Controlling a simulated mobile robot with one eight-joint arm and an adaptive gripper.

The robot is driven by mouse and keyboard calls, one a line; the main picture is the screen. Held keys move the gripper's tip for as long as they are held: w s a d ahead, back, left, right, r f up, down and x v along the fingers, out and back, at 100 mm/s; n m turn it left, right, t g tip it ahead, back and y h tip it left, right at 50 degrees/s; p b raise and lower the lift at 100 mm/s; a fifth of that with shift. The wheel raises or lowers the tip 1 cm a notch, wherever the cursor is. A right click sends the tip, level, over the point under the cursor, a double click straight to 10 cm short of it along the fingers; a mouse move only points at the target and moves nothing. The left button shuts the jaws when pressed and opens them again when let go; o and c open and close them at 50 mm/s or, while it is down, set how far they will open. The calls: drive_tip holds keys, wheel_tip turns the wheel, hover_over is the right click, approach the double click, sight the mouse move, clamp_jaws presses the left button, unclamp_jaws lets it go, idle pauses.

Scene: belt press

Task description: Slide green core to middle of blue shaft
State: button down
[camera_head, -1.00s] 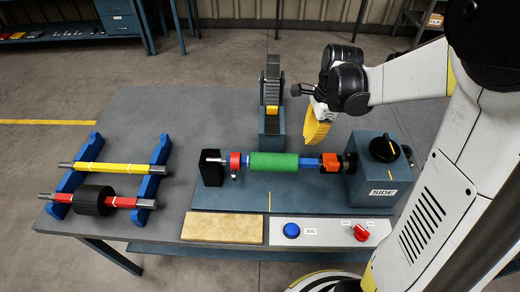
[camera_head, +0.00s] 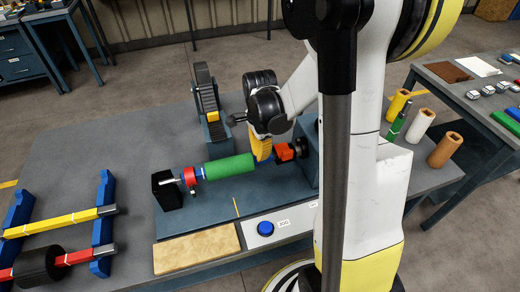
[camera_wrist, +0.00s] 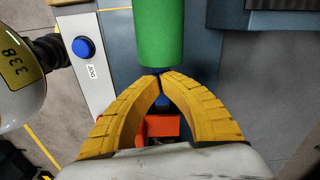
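The green core (camera_head: 230,168) is a cylinder around the blue shaft (camera_wrist: 161,101), which is held level in the press. In the head view the core sits nearer the red collar (camera_head: 190,178) on the left than the orange-red block (camera_head: 285,152) on the right. My gripper (camera_head: 263,158) points down at the shaft between the core and that block. In the wrist view my yellow fingertips (camera_wrist: 158,73) meet over the shaft, close to the core's near end (camera_wrist: 160,62). They look shut, with no core between them. Whether they touch the core or shaft is unclear.
A yellow line (camera_head: 236,207) marks the press base. A blue JOG button (camera_head: 265,228) and tan pad (camera_head: 196,249) lie in front. A blue rack with yellow and red rollers (camera_head: 62,222) stands left. Colored cylinders (camera_head: 420,125) stand right, beyond my arm.

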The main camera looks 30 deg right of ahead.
drive_tip(key=shift+f, duration=0.1)
drive_tip(key=shift+w+a, duration=0.1)
drive_tip(key=shift+a, duration=1)
